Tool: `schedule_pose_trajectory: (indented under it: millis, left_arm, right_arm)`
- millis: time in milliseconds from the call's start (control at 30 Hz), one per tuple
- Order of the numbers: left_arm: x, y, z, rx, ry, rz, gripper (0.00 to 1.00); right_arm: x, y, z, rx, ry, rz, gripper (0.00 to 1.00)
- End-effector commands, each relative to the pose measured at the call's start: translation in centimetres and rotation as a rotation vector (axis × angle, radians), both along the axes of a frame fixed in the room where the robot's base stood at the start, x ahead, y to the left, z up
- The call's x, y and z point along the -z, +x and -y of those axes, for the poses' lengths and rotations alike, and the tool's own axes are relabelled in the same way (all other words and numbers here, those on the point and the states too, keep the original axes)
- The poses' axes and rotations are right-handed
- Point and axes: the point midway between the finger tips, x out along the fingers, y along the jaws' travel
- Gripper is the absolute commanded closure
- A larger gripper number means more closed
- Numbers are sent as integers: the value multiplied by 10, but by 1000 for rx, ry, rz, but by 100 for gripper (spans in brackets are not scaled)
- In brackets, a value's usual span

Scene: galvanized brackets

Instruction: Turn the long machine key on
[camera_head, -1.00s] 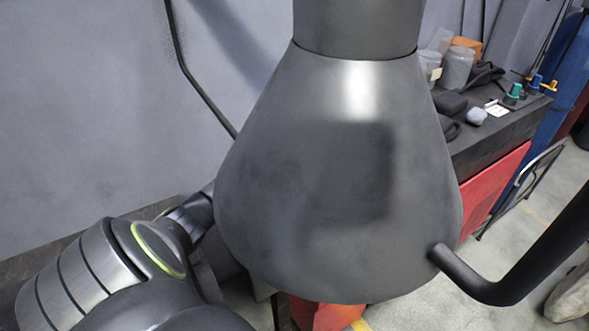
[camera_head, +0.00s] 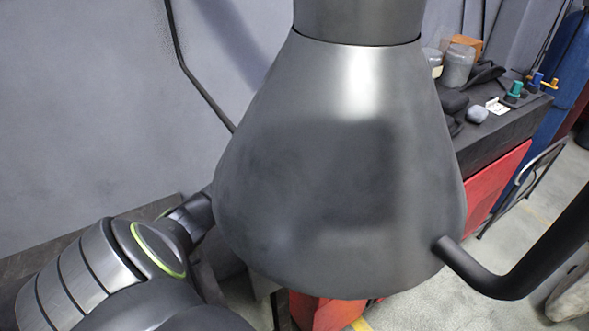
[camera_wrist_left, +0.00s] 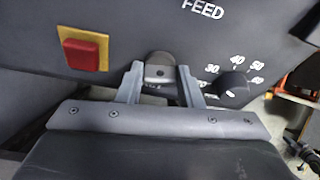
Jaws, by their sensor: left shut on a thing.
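The key (camera_wrist_left: 158,69) shows in the left wrist view as a dark grey rounded tab with a small hole, standing out from the dark machine panel (camera_wrist_left: 130,22). My left gripper (camera_wrist_left: 161,75) has one finger on each side of the tab and is shut on it. The key's lower part and its seat are hidden or too small to make out. In the head view my left arm reaches in behind a big grey cone, which hides the gripper, key and panel. My right gripper is in neither view.
A red switch (camera_wrist_left: 82,53) on a yellow plate sits left of the key. A black dial (camera_wrist_left: 233,85) with numbers sits close to its right, under the word FEED. The grey cone (camera_head: 340,170) fills the middle of the head view. A cluttered bench (camera_head: 497,130) stands behind.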

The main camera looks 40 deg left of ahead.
Motion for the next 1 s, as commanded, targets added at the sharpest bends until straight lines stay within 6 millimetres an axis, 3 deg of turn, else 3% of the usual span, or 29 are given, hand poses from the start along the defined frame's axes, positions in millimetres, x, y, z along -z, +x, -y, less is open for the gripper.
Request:
schedule_pose_trajectory:
  millis: [100,300,700,733,900,1000]
  left_arm:
    - [6,0,0,61,49,16,90]
    - [3,0,1,135,105,32,90]
    - [0,0,1,157,121,35,90]
    - [0,0,1,157,121,35,66]
    - [0,0,1,156,120,35,45]
    - [0,0,1,156,120,35,45]
  right_arm:
    - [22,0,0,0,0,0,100]
    - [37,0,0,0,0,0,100]
    - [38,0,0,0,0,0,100]
    - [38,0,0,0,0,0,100]
    - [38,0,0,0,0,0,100]
    - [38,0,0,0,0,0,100]
